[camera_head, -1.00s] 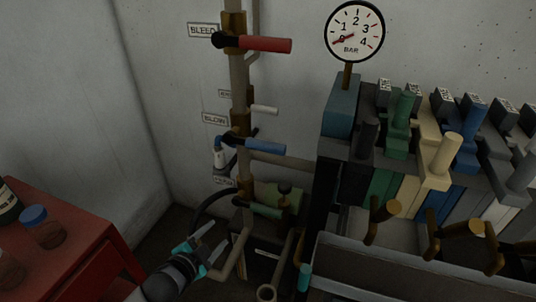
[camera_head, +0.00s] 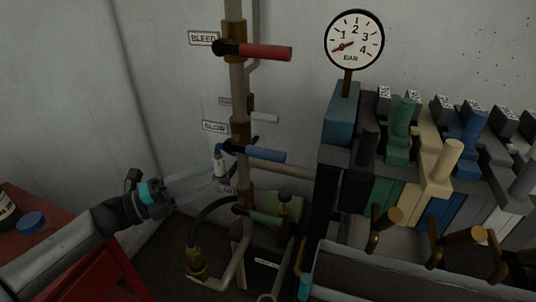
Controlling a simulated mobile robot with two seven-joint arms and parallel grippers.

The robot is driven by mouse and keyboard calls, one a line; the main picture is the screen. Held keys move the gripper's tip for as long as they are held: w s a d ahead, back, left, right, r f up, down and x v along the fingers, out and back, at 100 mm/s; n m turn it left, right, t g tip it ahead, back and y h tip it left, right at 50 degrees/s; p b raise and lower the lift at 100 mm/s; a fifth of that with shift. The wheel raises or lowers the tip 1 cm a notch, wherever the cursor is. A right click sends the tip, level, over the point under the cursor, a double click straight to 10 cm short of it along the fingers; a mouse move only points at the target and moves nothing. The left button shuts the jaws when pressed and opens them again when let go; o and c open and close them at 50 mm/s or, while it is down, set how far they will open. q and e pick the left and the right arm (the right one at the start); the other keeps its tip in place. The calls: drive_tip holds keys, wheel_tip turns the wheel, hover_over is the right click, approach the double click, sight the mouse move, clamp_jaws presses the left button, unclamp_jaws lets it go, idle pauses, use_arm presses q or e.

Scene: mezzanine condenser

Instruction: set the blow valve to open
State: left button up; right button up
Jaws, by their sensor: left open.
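The blow valve's blue lever (camera_head: 258,153) lies roughly level, pointing right from the brass body on the vertical pipe. The BLOW label (camera_head: 214,127) is on the wall just to its upper left. My left gripper (camera_head: 213,182) is open and empty, to the left of the pipe and a little below the blue lever. My right gripper is not in view.
A red-handled bleed lever (camera_head: 265,52) is above, and a green lever (camera_head: 265,218) below. A pressure gauge (camera_head: 354,39) reads near zero. A bank of coloured levers (camera_head: 438,165) fills the right. A red cabinet (camera_head: 100,275) stands lower left.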

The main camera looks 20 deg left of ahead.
sight(261, 157)
use_arm(q)
drive_tip(key=x, duration=1.5)
clamp_jaws()
idle(1.1)
